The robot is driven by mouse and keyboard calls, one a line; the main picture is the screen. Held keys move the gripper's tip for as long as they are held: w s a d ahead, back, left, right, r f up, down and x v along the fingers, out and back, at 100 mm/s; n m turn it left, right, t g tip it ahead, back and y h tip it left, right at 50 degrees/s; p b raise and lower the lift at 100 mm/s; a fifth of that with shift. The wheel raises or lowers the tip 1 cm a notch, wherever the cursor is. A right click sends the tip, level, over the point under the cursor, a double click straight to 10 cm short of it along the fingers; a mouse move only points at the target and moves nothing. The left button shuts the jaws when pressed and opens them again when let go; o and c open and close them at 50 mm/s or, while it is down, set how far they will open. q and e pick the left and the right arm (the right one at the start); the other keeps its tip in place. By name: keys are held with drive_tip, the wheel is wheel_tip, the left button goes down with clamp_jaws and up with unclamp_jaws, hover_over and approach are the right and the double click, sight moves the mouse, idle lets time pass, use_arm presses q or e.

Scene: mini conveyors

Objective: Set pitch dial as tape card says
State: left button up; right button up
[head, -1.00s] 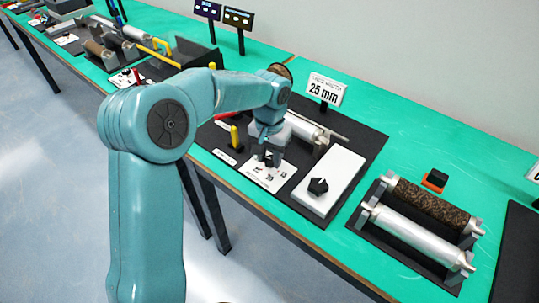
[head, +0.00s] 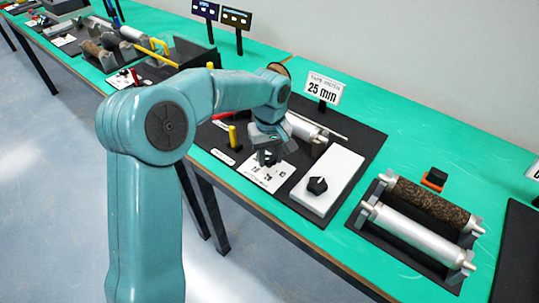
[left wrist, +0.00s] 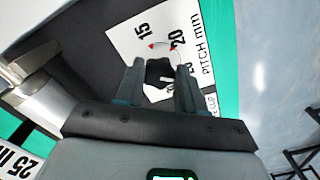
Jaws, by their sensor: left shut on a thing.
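The tape card (head: 322,90) reads 25 mm and stands upright behind the dark machine board. My left gripper (head: 269,160) points down over this plate. In the left wrist view its fingers (left wrist: 160,85) are shut on the black dial knob (left wrist: 158,70). The knob's pointer direction is unclear, and the fingers hide part of the scale. My right gripper is out of view.
A white box with a black knob (head: 317,185) sits right of the dial plate. A yellow post (head: 233,136) stands to its left. Two rollers (head: 420,230) lie on a stand at the right.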

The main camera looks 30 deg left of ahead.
sight(270, 160)
use_arm(q)
drive_tip(key=shift+w+r+n, duration=0.1)
drive_tip(key=shift+r+n, duration=0.05)
drive_tip(key=shift+n, duration=0.25)
drive_tip(key=o, duration=1)
drive_tip(key=shift+o, duration=0.2)
wheel_tip(270, 160, up, 16)
drive_tip(key=p, duration=0.2)
drive_tip(key=shift+r, duration=0.15)
